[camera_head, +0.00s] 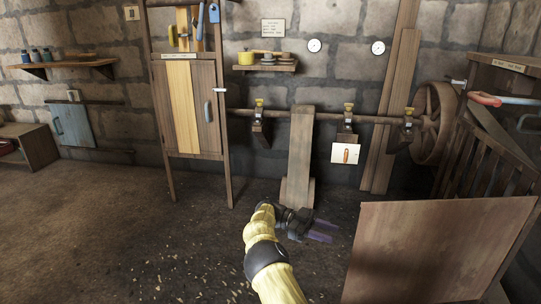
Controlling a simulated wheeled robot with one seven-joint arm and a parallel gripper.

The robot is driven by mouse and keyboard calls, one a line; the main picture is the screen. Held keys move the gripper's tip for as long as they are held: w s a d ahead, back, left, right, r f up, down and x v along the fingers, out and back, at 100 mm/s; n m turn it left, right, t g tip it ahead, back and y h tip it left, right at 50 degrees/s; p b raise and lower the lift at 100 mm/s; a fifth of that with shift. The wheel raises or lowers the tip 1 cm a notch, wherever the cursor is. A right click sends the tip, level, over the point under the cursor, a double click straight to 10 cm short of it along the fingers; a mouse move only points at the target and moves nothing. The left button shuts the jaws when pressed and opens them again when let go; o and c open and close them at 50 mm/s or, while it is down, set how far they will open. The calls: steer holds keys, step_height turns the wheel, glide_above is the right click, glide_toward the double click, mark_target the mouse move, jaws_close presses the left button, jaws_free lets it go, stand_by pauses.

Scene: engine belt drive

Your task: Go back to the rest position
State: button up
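My yellow arm reaches up from the bottom edge and ends in my dark gripper (326,231). Its two purplish fingers point right and stand apart, with nothing visible between them. The gripper is in front of the foot of a wooden post (300,150), over the dirt floor. Behind it, a long shaft (290,116) runs along the stone wall through brackets with yellow caps. A large wooden wheel (435,124) is at the shaft's right end. A white card with an orange mark (345,153) hangs below the middle bracket.
A large wooden panel (435,250) fills the lower right, near my gripper. A tall wooden cabinet (188,105) stands left of the post. A red-handled tool (485,99) is at the right by a wooden rack (490,160). The floor (110,235) at left is clear apart from scattered chips.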

steer(key=w+d+r+n+t+p, duration=0.35)
steer(key=d+r+n+t, duration=0.3)
steer(key=r+t, duration=0.25)
steer(key=w+d+r+n+t+p, duration=0.2)
steer(key=w+d+r+n+t, duration=0.25)
steer(key=d+r+t, duration=0.35)
steer(key=s+a+f+n+t+y+p, duration=0.1)
steer(key=s+a+n+y+p, duration=0.1)
steer(key=s+a+n+y, duration=0.45)
steer(key=s+a+f+n+t+y+p, duration=0.1)
steer(key=s+a+n+y+p, duration=0.15)
steer(key=s+a+y, duration=0.6)
steer(key=s+a+f+n+g+p, duration=0.1)
steer(key=s+a+n+g, duration=0.2)
steer(key=s, duration=0.7)
steer(key=s+a+f+n+g+p, duration=0.1)
steer(key=s+a+f+n+g, duration=0.2)
steer(key=s, duration=0.7)
step_height(320, 180, up, 39)
steer(key=m+p, duration=0.1)
steer(key=p, duration=3.6)
steer(key=shift+w+a, duration=0.15)
steer(key=shift+a, duration=0.3)
